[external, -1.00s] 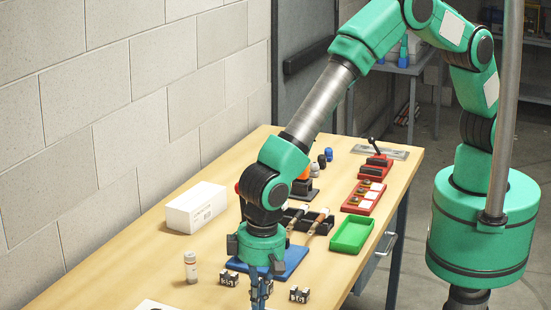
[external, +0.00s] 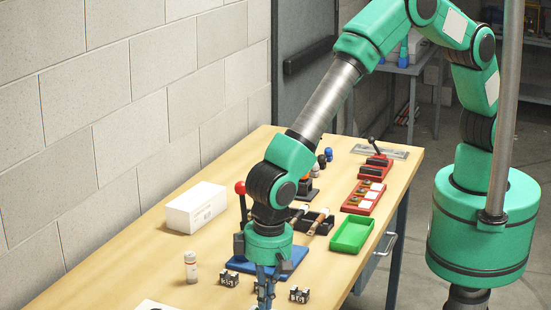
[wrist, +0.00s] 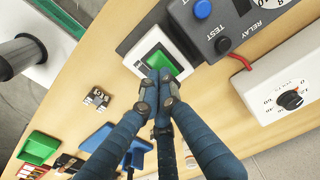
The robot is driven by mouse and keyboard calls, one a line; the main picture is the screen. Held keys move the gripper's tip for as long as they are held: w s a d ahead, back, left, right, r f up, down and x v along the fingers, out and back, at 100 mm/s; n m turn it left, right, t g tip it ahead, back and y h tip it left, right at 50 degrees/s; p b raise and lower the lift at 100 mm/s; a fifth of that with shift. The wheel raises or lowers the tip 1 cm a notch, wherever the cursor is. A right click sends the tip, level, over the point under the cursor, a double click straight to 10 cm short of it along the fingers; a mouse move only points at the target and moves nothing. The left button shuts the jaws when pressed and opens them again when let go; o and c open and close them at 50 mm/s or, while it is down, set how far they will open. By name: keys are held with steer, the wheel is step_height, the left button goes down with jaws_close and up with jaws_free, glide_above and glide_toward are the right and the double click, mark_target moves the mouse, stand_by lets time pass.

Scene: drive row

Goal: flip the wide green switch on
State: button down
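The wide green switch (wrist: 165,64) sits in a white frame on a dark base in the wrist view. My gripper (wrist: 156,84) has its blue fingers drawn together, with the tips over the switch's near edge. I cannot tell whether they touch it, and the fingertips hide part of it. Nothing shows between the fingers. In the external view my gripper (external: 265,289) points down at the bottom edge of the picture, and the switch is out of sight there.
A grey relay box (wrist: 228,28) with a blue button stands right beside the switch. A white dial box (wrist: 290,90) is further right. Small terminal blocks (wrist: 97,97), a blue-based lever (external: 240,190) and a green tray (external: 352,234) are nearby.

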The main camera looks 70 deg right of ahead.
step_height(320, 180, up, 13)
steer(key=s+p, duration=0.1)
steer(key=p, duration=0.1)
steer(key=shift+r, duration=0.15)
steer(key=shift+s+t+b, duration=0.3)
steer(key=shift+t+b, duration=0.2)
steer(key=shift+b, duration=0.6)
steer(key=shift+r, duration=0.3)
steer(key=shift+d+f, duration=0.1)
steer(key=shift+f, duration=0.05)
steer(key=w+f, duration=0.1)
steer(key=f, duration=0.3)
steer(key=f+b, duration=0.1)
steer(key=f, duration=0.4)
steer(key=w+f+b, duration=0.1)
steer(key=f, duration=0.3)
steer(key=shift+w+f, duration=0.25)
steer(key=shift+w, duration=0.05)
steer(key=shift+w, duration=0.1)
